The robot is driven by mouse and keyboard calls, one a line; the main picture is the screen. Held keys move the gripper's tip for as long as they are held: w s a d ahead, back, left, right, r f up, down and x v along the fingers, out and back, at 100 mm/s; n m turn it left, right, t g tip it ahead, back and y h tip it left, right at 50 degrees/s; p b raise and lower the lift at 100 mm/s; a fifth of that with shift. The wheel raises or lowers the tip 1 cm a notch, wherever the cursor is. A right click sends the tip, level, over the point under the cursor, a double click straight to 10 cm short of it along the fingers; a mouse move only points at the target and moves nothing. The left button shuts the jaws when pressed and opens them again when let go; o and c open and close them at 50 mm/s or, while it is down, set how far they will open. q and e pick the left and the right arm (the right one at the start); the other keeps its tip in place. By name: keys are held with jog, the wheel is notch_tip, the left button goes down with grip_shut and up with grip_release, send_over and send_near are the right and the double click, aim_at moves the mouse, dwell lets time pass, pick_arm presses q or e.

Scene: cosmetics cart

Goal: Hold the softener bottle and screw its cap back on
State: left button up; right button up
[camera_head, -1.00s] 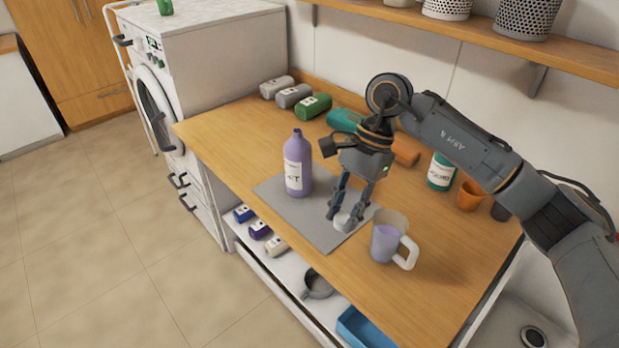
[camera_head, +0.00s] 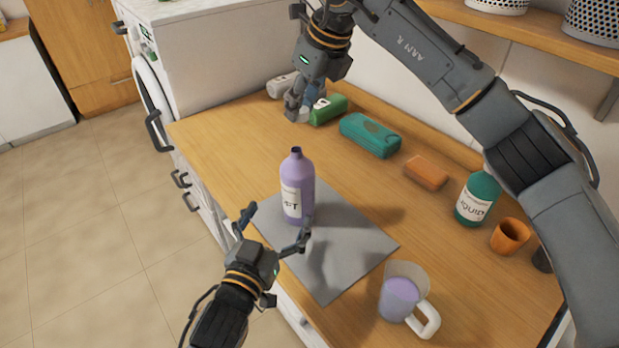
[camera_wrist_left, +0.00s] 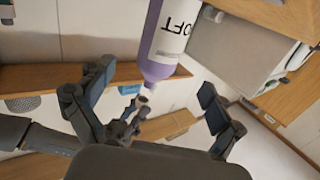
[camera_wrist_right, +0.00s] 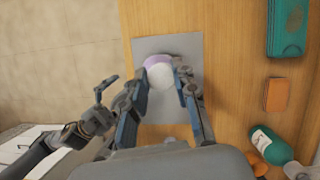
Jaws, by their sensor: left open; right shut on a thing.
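The purple softener bottle (camera_head: 297,180) stands upright on the grey mat (camera_head: 345,255), its mouth uncovered. It also shows in the left wrist view (camera_wrist_left: 170,45). My right gripper (camera_head: 298,108) is shut on the white cap (camera_head: 303,115) and holds it in the air above the bottle. In the right wrist view the cap (camera_wrist_right: 160,76) sits between the fingers, in front of the bottle, whose purple edge (camera_wrist_right: 157,61) shows. My left gripper (camera_head: 275,224) is open, low beside the bottle on its near side, with its fingers spread toward it. I see no grip on the bottle.
A measuring cup with purple liquid (camera_head: 402,295) stands at the mat's right. A green bottle (camera_head: 477,200), an orange cup (camera_head: 510,236), an orange block (camera_head: 426,173), a teal pack (camera_head: 370,135) and a green bottle lying down (camera_head: 328,109) line the back. The counter's left part is clear.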

jog(key=shift+s+a+r, duration=0.2)
jog(key=shift+s+r, duration=0.05)
jog(key=shift+r, duration=0.05)
pick_arm(q)
jog(key=x, duration=0.9)
jog(key=shift+w+d+r, duration=0.15)
jog(key=shift+w+r, duration=0.2)
jog(key=shift+r, duration=0.05)
pick_arm(e)
jog(key=shift+s+a+r, duration=0.15)
jog(key=shift+s+a, duration=0.1)
jog(key=shift+s, duration=0.4)
pick_arm(q)
jog(key=shift+w, duration=0.15)
pick_arm(e)
jog(key=shift+s, duration=0.1)
pick_arm(q)
jog(key=shift+c, duration=0.5)
jog(key=c, duration=1.7)
pick_arm(e)
send_over(298, 150)
jog(key=shift+f, duration=2.45)
